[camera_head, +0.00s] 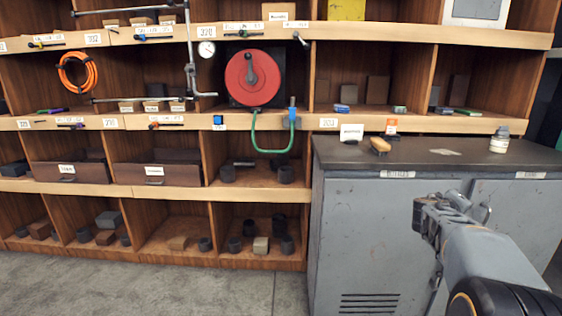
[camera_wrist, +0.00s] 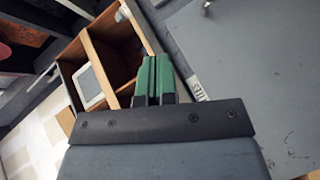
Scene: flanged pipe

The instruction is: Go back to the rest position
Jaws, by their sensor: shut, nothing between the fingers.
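My gripper (camera_head: 425,207) is at the right of the head view, raised in front of the grey metal cabinet and apart from it. In the wrist view its two green fingers (camera_wrist: 153,80) lie side by side, shut with nothing between them. The flanged pipe (camera_head: 192,50) appears as a grey pipe run with a round gauge (camera_head: 206,48) on the wooden shelf unit at the upper left, well away from my gripper.
A red hose reel (camera_head: 252,78) with a green hose hangs on the shelves. The concrete floor (camera_head: 150,292) at the lower left is clear.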

